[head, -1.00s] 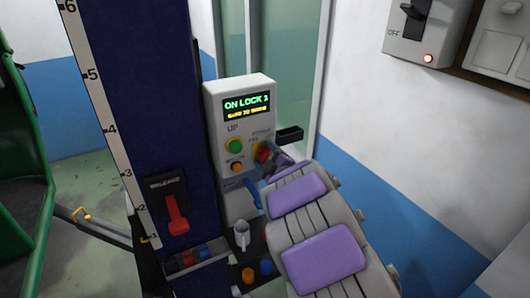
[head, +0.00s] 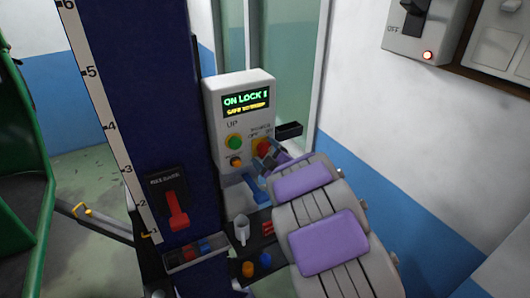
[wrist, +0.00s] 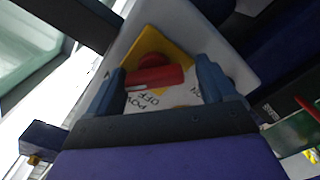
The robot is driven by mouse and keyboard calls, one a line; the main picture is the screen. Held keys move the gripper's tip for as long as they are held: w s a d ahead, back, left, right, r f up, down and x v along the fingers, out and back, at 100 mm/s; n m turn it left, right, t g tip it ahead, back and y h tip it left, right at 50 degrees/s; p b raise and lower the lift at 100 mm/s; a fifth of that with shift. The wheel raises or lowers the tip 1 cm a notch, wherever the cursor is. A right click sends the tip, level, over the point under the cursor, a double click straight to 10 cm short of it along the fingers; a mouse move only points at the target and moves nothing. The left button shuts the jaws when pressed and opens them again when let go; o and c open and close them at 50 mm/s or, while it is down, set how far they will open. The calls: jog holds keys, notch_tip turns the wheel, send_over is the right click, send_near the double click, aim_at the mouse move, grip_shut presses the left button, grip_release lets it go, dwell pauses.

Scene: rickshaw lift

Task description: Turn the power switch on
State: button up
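The power switch (head: 262,146) is a red rotary knob on the right side of a white control box (head: 240,90). The box's lit screen reads "ON LOCK" with a yellow line below. In the wrist view the red knob (wrist: 155,78) has a bar handle lying nearly crosswise on a yellow and white plate. Upside-down "POWER" and "OFF" lettering shows partly. My gripper (head: 272,155) is close in front of the knob. In the wrist view my gripper (wrist: 163,75) is open, with one finger on each side of the knob; contact cannot be told.
A green button (head: 234,142) and an orange button (head: 236,162) sit left of the knob. A blue column (head: 130,100) with a red release lever (head: 177,212) stands left. A wall switch unit (head: 415,35) with a red lamp is at upper right. A small tray of tools lies below the box.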

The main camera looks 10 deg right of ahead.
jog(key=shift+o, duration=0.4)
jog(key=shift+r, duration=0.25)
jog(key=b+v, duration=1.3)
jog(key=v, duration=0.4)
jog(key=shift+s, duration=0.15)
dwell(0.4)
